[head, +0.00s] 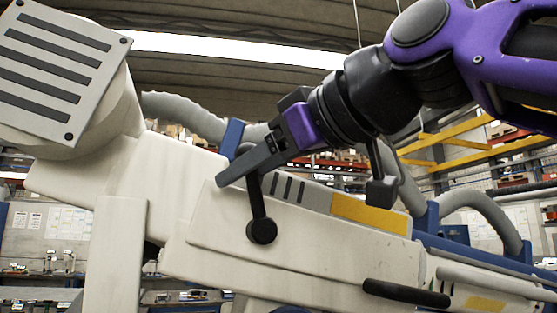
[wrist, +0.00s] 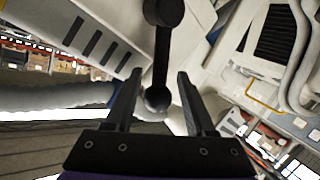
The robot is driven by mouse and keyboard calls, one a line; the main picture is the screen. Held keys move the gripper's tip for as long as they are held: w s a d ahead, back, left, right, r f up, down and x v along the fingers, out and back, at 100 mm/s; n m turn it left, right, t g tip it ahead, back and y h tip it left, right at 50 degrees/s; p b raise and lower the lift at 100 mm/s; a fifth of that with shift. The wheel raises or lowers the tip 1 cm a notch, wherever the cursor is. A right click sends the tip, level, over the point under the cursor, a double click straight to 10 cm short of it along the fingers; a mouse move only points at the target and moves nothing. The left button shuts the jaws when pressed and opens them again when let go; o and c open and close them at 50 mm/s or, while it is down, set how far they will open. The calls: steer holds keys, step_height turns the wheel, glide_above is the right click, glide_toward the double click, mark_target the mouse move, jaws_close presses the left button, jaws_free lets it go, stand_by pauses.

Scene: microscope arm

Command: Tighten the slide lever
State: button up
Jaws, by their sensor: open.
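The slide lever (head: 261,205) is a black bar with a round pivot knob at its lower end, on the side of the cream microscope arm (head: 300,246). It stands nearly upright, tilted slightly left, and its top is partly hidden behind my gripper (head: 226,178). In the wrist view, the lever (wrist: 161,58) runs down between the two fingers of my gripper (wrist: 159,74), its ball end nearer the palm. The fingers are apart, with gaps visible on both sides of the lever.
A yellow label (head: 370,214) and dark slots lie along the arm's top right of the lever. A black handle bar (head: 406,293) sits lower right. A grey hose (head: 185,112) with a blue clamp (head: 231,138) passes close behind my gripper.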

steer(key=v, duration=1.7)
steer(key=shift+s+r, duration=0.1)
steer(key=shift+s, duration=0.05)
